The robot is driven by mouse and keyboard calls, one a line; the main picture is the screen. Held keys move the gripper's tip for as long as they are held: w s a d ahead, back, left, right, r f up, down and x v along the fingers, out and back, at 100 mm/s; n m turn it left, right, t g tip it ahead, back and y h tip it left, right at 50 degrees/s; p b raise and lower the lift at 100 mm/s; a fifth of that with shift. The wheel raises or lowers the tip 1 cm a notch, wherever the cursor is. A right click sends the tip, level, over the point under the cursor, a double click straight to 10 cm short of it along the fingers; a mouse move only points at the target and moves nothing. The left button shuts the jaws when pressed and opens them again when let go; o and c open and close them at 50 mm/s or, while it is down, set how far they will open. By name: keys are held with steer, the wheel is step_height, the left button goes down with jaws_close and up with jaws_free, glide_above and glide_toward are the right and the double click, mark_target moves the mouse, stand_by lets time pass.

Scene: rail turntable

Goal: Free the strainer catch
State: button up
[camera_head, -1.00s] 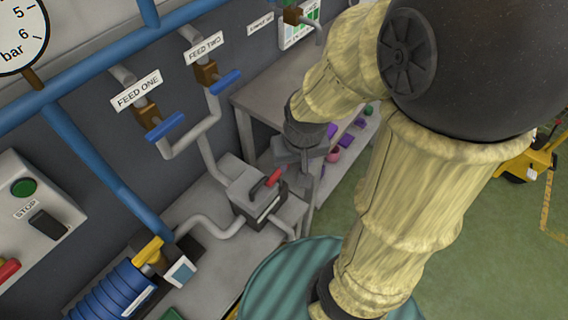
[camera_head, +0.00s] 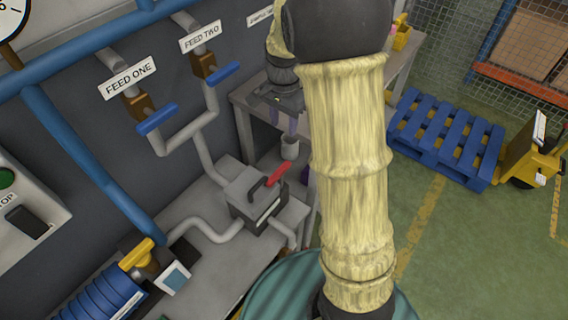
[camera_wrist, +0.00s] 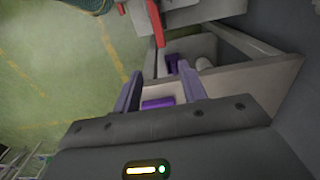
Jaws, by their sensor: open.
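The strainer (camera_head: 242,188) is a grey box with a dark lid handle, set in the pipework on the bench in the head view. Its red catch (camera_head: 279,174) sticks up and to the right from the box. In the wrist view a red bar (camera_wrist: 155,22), apparently the catch, shows at the top beside a grey body. My gripper (camera_head: 284,122) is above and behind the strainer in the head view, pointing down. Its two fingers are apart and empty in the wrist view (camera_wrist: 158,80), clear of the catch.
Blue-handled valves FEED ONE (camera_head: 157,118) and FEED TWO (camera_head: 222,73) stand on the wall pipes to the left. A grey table (camera_head: 243,97) with a lower shelf lies behind the strainer. A blue pallet (camera_head: 445,138) stands on the open green floor at right.

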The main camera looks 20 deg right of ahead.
mark_target(284, 166)
step_height(284, 166, down, 17)
steer(key=shift+a+f, duration=0.1)
steer(key=shift+f, duration=0.1)
stand_by(0.5)
jaws_close()
